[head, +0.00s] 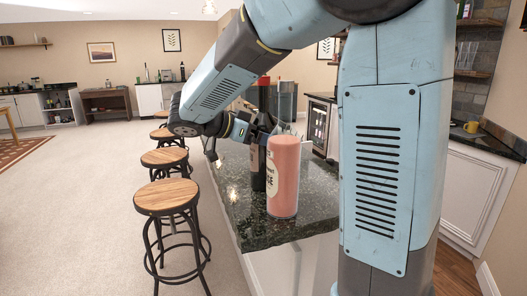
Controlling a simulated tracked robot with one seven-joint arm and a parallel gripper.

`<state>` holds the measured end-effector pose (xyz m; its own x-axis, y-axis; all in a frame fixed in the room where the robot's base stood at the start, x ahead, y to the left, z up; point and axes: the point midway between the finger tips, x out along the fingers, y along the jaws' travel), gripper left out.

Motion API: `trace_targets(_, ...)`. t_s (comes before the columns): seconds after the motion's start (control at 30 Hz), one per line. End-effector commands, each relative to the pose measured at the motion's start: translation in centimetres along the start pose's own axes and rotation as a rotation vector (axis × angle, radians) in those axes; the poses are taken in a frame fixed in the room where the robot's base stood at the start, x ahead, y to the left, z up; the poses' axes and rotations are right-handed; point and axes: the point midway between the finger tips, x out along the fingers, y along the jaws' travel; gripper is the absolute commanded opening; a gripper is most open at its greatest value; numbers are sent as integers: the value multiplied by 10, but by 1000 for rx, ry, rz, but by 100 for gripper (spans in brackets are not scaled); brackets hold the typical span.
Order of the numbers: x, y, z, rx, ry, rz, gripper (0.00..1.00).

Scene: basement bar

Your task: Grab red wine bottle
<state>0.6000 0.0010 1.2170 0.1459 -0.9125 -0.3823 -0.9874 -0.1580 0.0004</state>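A dark bottle with a red top (258,168), which looks like the red wine bottle, stands upright on the dark stone counter (312,205). The pink bottle in front hides part of it. My gripper (264,130) is at the dark bottle's upper part, reaching in from the left. The fingers are small, dark and overlapped by the bottles, so I cannot tell whether they are open, shut or touching the glass. The pink bottle (284,178) with a pale label stands on the counter at the near side, just right of the dark bottle.
A grey see-through object (286,98) shows behind the bottles. Several round wooden stools (166,197) line the counter's left side. Carpet (75,210) to the left is open. A yellow mug (471,127) sits on another counter at the right. My arm hides much of the middle.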

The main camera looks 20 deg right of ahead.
Motion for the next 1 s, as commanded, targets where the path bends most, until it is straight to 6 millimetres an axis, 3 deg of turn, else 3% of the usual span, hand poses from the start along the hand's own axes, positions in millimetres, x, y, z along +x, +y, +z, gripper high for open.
trace_targets(0.2, 0, 0, 0, 0, 0, 0, 99)
trace_targets(1.0, 0, 0, 0, 0, -1, 0, 22)
